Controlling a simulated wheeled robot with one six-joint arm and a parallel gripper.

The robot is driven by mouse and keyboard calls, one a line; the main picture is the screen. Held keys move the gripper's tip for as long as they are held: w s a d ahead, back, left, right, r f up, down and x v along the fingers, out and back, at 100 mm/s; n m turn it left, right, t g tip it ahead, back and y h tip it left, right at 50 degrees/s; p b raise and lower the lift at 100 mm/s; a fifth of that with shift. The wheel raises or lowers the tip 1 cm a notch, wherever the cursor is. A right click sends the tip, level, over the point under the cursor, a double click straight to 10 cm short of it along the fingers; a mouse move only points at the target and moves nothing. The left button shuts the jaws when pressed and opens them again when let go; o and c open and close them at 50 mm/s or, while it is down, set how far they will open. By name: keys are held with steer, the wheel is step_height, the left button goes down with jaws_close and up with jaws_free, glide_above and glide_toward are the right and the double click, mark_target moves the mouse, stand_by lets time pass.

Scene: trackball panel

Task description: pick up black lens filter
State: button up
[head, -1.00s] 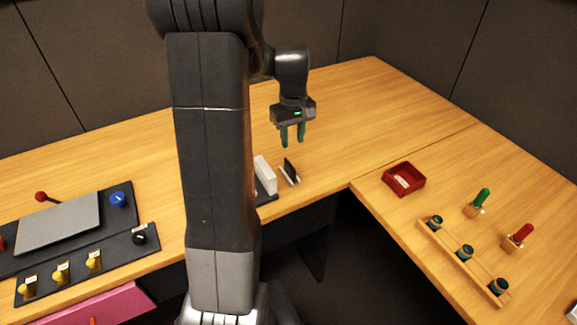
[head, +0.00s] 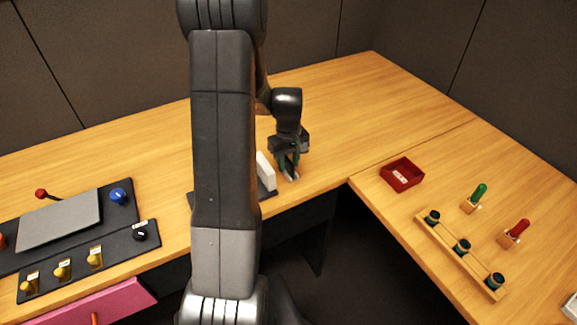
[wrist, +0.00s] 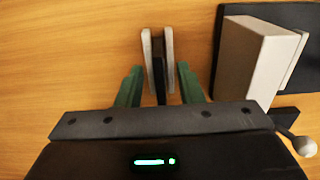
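The black lens filter (wrist: 159,80) is a thin dark upright piece in the wrist view, seen edge-on between the two pale plates of a small stand (wrist: 171,48). My gripper (wrist: 160,67) is open, with one green finger on each side of the filter and a visible gap on both sides. In the head view my gripper (head: 288,167) is down at the stand near the desk's front edge. It mostly hides the filter there.
A white block (head: 265,171) on a dark base stands close beside the gripper; it also shows in the wrist view (wrist: 245,55). A red tray (head: 402,174) lies on the right desk. A control panel (head: 130,205) is at left. The desk behind is clear.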

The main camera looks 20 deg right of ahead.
jaws_close()
